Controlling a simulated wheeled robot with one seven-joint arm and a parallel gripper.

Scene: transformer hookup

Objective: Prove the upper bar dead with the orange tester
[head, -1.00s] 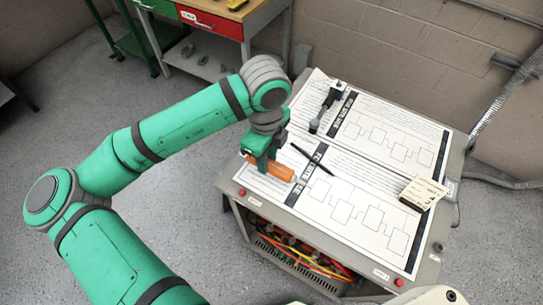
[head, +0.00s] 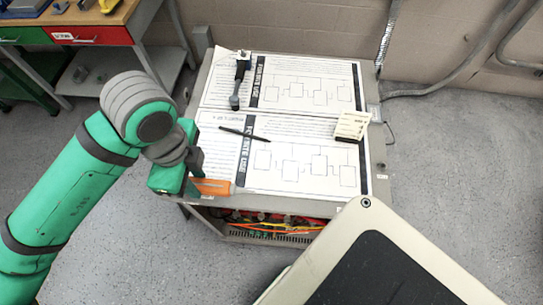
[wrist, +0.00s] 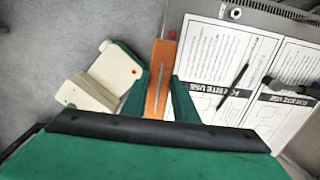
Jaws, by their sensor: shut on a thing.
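The orange tester (head: 212,186) is a flat orange block at the front left corner of the cabinet top. My gripper (head: 191,176) is shut on it. In the wrist view the tester (wrist: 158,75) sits upright in the picture between the two green fingers of my gripper (wrist: 158,100). Its far end points away from my wrist. In the head view the gripper hides part of it. I cannot tell whether it touches the top. I cannot make out the upper bar in either view.
The grey cabinet (head: 377,160) carries printed sheets (head: 300,165), a black pen (head: 244,133), a dark-handled tool (head: 239,82) and a cream card block (head: 352,125). Coloured cables (head: 270,226) show in its open front. A bench (head: 95,18) stands at the back left. Grey floor is clear at right.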

